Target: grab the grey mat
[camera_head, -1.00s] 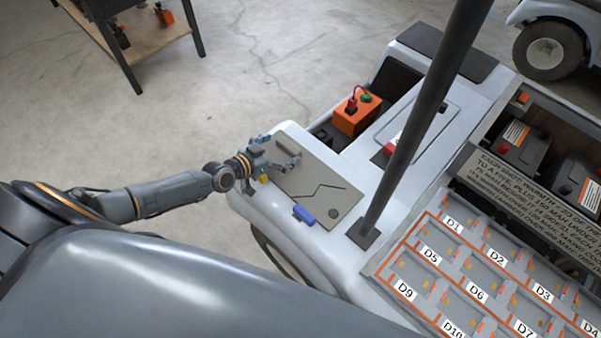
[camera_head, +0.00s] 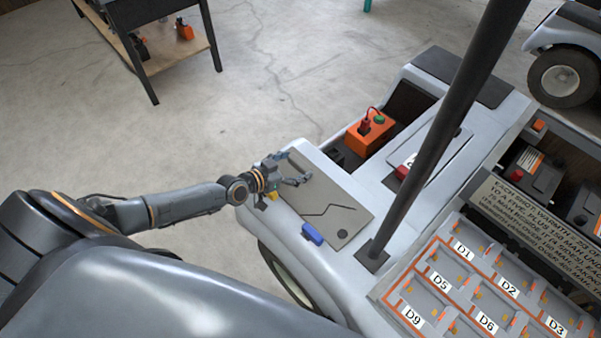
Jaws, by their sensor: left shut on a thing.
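The grey mat (camera_head: 330,205) lies on the white front end of the cart. It is a flat panel with a dark zigzag line and a dark round spot near its lower right corner. My left gripper (camera_head: 294,168) is at the mat's upper left end, shut on the mat there. Its fingers hide the exact place of the hold. The mat looks flat on the cart. My right gripper is not in view.
A blue block (camera_head: 312,234) and a yellow piece (camera_head: 274,196) sit beside the mat's near edge. A dark post (camera_head: 440,135) rises right of it. An orange box (camera_head: 370,135) stands in a recess behind. Labelled compartments (camera_head: 470,285) lie at the lower right.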

